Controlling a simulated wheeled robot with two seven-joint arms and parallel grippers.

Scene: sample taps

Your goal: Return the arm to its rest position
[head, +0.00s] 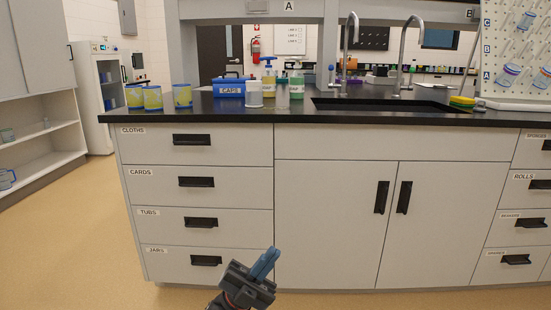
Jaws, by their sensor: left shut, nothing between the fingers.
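My left gripper (264,264) shows at the bottom of the head view, a dark grey body with blue fingers. The fingers are shut with nothing between them and point up and to the right. The gripper is in front of the lower part of the cabinet, beside the drawer labelled JARS (205,260), and appears apart from it. Most of the left arm is below the picture edge. My right gripper is not in view.
The lab bench (340,117) has closed drawers and closed double doors (392,220). On top stand yellow-and-blue cups (153,98), a blue CAPS box (229,87), soap bottles (269,80) and a sink with taps (400,60). Floor (70,240) at the left is clear.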

